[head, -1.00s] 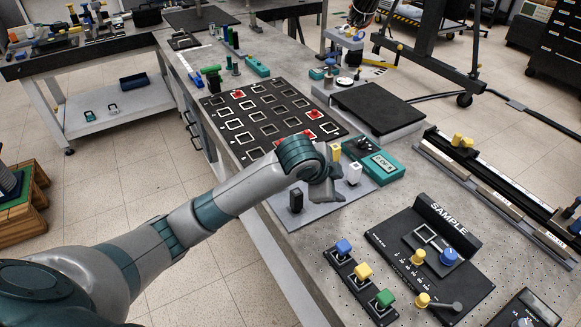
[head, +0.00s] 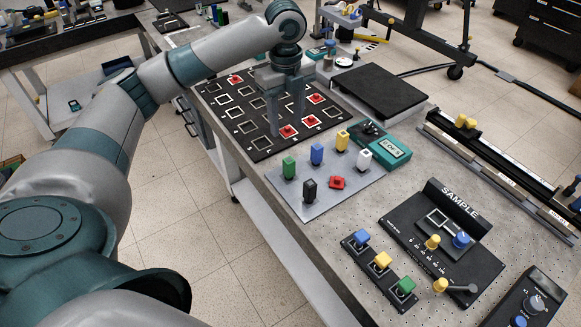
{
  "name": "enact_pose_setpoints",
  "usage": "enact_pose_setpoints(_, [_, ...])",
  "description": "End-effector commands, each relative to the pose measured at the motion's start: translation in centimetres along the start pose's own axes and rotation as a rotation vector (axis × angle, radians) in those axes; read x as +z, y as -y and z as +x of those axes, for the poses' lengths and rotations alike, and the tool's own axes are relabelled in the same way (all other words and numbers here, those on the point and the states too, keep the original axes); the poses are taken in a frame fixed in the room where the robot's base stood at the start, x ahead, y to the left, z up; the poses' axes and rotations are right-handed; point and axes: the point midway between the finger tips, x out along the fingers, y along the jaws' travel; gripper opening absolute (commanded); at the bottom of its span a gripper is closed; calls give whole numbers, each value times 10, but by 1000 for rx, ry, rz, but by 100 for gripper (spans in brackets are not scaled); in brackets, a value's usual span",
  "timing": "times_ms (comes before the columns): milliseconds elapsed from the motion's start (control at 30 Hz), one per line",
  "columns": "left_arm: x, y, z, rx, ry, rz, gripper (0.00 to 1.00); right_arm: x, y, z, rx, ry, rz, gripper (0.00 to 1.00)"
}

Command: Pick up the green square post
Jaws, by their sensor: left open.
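The green square post (head: 289,167) stands upright on a grey plate (head: 318,205) on the workbench. It is at the plate's left side, with a blue post (head: 317,154) to its right and a black post (head: 310,190) below it. My left gripper (head: 287,122) is open, fingers pointing down over the black board of white squares (head: 235,128), beyond the green post and apart from it. I see nothing between its fingers. My right gripper is not in view.
The plate also bears a yellow post (head: 342,140), a white post (head: 364,160) and a red piece (head: 337,182). Several red pieces sit on the board. A teal counter box (head: 390,152) and a black SAMPLE panel (head: 440,245) stand to the right.

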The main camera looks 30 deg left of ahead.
Motion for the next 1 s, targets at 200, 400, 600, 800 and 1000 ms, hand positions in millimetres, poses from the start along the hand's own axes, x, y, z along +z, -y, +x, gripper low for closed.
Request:
enact_pose_setpoints(200, [0,0,8,1,-1,-1,44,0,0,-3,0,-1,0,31])
enact_pose_setpoints(400, [-1,0,34,4,-1,-2,44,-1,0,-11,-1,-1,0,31])
enact_pose_setpoints(600, [-1,0,70,3,-2,-1,44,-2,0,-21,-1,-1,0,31])
enact_pose_setpoints(800, [-1,1,104,2,0,-2,44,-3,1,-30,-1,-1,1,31])
enact_pose_setpoints(1000, [0,2,121,-2,0,-1,44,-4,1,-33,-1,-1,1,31])
